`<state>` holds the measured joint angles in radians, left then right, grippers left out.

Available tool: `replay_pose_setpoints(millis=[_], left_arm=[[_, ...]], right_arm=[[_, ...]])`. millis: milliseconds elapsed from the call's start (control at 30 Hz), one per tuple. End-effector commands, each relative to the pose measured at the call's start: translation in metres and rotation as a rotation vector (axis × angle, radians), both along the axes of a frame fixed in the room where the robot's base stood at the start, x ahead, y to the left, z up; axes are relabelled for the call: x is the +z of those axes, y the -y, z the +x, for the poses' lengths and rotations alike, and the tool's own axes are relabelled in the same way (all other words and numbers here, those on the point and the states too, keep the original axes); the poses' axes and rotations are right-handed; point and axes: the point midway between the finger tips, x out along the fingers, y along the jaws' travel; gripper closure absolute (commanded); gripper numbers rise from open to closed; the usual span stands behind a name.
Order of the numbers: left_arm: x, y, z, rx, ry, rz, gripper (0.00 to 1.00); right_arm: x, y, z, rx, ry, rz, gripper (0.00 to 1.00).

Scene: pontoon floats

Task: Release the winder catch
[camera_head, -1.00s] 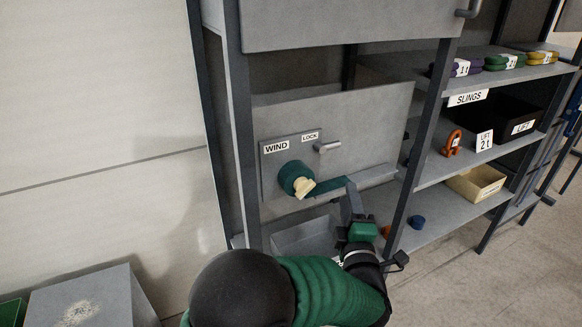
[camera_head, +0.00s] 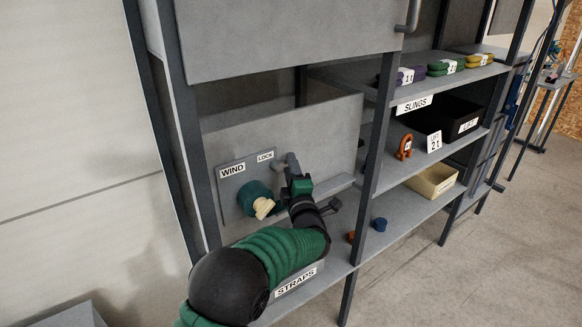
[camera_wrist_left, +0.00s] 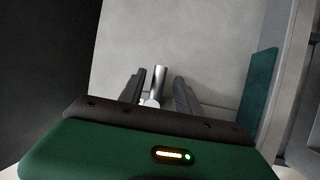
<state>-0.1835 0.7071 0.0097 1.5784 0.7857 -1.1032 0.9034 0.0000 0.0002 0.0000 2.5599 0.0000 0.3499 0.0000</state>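The winder catch (camera_head: 278,167) is a small metal lever under the LOCK label (camera_head: 265,156), on the grey winder panel (camera_head: 325,125). My left gripper (camera_head: 292,164) is at the catch, its arm reaching in from below. In the left wrist view the catch (camera_wrist_left: 158,80) is a shiny metal cylinder between the two dark fingers, which stand apart with gaps beside it. I cannot tell whether either finger touches it. The teal winder drum (camera_head: 254,193) with its cream knob (camera_head: 263,207) sits beside the WIND label (camera_head: 232,170). My right gripper is not in view.
A strap bin labelled STRAPS (camera_head: 296,281) is below, partly behind my arm. A dark post (camera_head: 372,160) stands right of the panel. Shelves to the right hold slings (camera_head: 440,67), an orange shackle (camera_head: 404,147) and a tan box (camera_head: 432,181). The floor at right is clear.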

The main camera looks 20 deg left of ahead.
Motion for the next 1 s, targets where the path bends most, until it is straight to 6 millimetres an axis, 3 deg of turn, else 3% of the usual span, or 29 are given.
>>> replay_pose_setpoints(millis=[200,500,1000], left_arm=[[-0.0006,0.0001,0.0004,-0.001,-0.001,0.000,0.62],[-0.0010,0.0002,0.0003,-0.001,-0.002,-0.001,1.00],[-0.0032,0.0001,-0.0003,-0.001,-0.041,0.025,1.00]], right_arm=[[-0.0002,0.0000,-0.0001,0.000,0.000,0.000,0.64],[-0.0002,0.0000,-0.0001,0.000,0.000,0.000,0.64],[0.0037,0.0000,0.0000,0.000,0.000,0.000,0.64]])
